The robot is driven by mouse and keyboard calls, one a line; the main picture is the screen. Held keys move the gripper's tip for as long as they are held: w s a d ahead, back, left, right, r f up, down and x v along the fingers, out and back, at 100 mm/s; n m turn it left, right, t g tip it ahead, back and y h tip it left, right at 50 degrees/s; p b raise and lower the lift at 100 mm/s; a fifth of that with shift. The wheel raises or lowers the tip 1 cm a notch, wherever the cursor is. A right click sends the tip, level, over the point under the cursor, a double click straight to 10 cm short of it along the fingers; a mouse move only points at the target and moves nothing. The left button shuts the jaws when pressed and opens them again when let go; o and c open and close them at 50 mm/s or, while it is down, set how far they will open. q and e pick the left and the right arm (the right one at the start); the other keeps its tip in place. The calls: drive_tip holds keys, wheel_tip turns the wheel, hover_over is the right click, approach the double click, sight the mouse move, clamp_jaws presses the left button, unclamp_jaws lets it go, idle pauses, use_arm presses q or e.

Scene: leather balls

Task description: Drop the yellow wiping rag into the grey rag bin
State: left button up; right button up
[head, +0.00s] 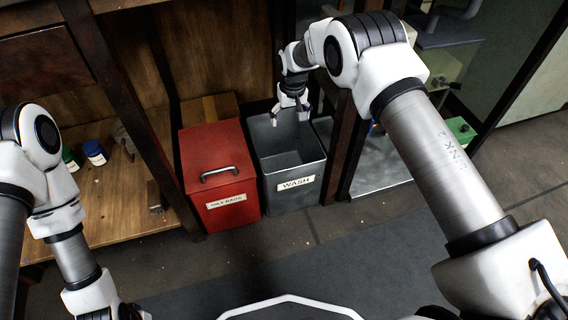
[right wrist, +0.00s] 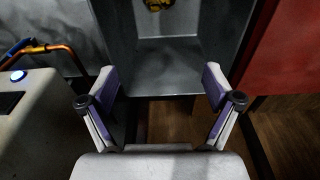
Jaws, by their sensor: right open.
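The grey rag bin (head: 300,195), labelled WASH, stands open on the floor. Its grey inside also shows in the right wrist view (right wrist: 168,65). My right gripper (head: 290,118) hangs over the back part of the bin's opening, fingers apart and empty; the spread fingers also show in the right wrist view (right wrist: 160,92). A small yellow patch, seemingly the yellow rag (right wrist: 157,4), is cut off by the top edge of the wrist view, against the bin's grey; its exact resting place is unclear. The head view shows no rag.
A red lidded bin (head: 220,165), labelled OILY RAGS, stands close left of the grey bin. A dark post (head: 345,150) stands right of it. A wooden shelf at left holds a blue jar (head: 94,152) and a green one (head: 71,158). Floor in front is clear.

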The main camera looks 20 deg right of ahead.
wheel_tip(320, 180, up, 11)
drive_tip(key=s, duration=0.1)
drive_tip(key=shift+s+r, duration=0.2)
